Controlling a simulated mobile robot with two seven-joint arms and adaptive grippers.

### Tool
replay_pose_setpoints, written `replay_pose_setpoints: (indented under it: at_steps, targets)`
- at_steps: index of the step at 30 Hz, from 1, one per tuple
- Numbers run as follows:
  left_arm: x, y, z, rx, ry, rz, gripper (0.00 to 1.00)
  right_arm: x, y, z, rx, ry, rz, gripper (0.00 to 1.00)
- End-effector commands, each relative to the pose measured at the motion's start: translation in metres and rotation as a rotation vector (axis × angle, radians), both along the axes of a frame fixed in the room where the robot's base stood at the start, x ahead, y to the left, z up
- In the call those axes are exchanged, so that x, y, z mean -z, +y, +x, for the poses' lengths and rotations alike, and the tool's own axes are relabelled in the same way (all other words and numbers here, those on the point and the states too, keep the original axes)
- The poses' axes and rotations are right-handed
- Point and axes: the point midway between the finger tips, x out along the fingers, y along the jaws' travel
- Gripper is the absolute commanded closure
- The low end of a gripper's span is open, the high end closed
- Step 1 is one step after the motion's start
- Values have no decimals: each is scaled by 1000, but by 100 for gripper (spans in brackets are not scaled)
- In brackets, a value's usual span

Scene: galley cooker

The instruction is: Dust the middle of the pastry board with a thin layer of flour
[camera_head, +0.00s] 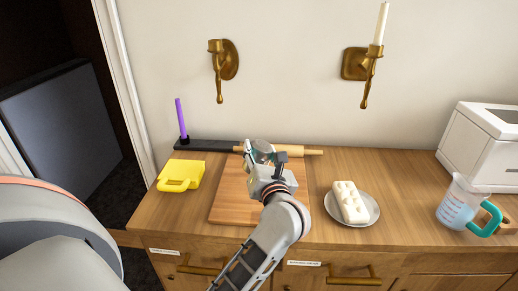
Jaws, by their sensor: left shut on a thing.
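The wooden pastry board (231,199) lies on the counter in the middle of the view; no flour can be made out on its visible part. My left gripper (264,160) is over the board's back part, shut on a small grey, round-topped container (262,146). The fingers hide much of the container, and its contents cannot be seen. My left arm and gripper cover the board's middle and right front. My right gripper is not in view.
Right are a plate (372,211) with a white block (349,201), a measuring jug (458,206) and a white appliance (478,148).

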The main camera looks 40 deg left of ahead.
Motion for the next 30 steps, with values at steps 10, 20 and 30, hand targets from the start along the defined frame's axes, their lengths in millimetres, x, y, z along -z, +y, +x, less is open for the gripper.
replay_pose_setpoints:
  at_steps: [10, 20, 30]
  targets:
    - [0, 0, 0, 0, 13, 14, 87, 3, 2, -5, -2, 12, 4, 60]
    - [-2, 1, -1, 0, 23, 25, 87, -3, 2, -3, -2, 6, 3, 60]
    - [-5, 2, -2, 0, 108, 108, 87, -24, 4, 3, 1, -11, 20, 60]
